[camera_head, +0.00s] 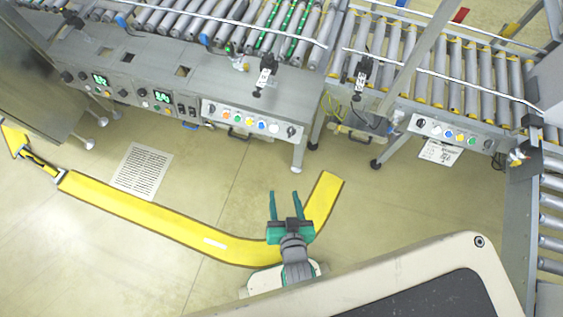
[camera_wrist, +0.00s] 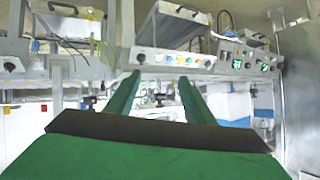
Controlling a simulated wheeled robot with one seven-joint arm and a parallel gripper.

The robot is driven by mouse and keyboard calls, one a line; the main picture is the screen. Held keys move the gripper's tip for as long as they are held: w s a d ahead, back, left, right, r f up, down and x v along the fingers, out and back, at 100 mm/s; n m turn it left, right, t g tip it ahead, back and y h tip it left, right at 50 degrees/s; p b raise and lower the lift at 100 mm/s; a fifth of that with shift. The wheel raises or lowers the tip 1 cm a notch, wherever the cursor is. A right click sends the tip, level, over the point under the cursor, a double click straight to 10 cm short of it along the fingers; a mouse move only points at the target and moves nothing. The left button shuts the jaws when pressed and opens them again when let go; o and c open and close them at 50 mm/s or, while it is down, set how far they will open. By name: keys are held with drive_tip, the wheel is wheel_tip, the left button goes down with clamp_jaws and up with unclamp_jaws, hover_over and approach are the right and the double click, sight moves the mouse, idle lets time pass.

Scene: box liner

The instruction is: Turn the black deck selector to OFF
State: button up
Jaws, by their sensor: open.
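My gripper (camera_head: 284,194) is open and empty, its two green fingers apart above the floor and well short of the machine panels. The fingers also show in the wrist view (camera_wrist: 159,77), pointing toward the panels. Several black knobs show on the panels. One black knob (camera_head: 291,131) is at the right end of the middle button strip, another (camera_head: 212,108) at its left end. Black knobs (camera_head: 420,122) and (camera_head: 488,143) are on the right panel. More sit by the green displays (camera_head: 100,79). Labels are too small to read, so I cannot tell which is the deck selector.
Roller conveyors (camera_head: 480,75) run behind the panels. Coloured buttons (camera_head: 249,122) line the middle strip. Floor between gripper and panels is clear. A metal frame (camera_head: 521,200) stands at the right.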

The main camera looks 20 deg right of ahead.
drive_tip(key=shift+s+a+r+n+t, duration=0.3)
drive_tip(key=shift+s+a+r+n, duration=0.1)
drive_tip(key=shift+s+a+r, duration=0.4)
drive_tip(key=shift+d+r, duration=0.1)
drive_tip(key=s+a+r+n+t, duration=0.1)
drive_tip(key=s+a+r, duration=0.1)
drive_tip(key=r, duration=0.3)
drive_tip(key=s+a+r+n+t+y, duration=0.1)
drive_tip(key=s+a+r+n, duration=0.1)
drive_tip(key=s+r, duration=0.3)
drive_tip(key=shift+a+r, duration=0.25)
drive_tip(key=shift+a, duration=0.55)
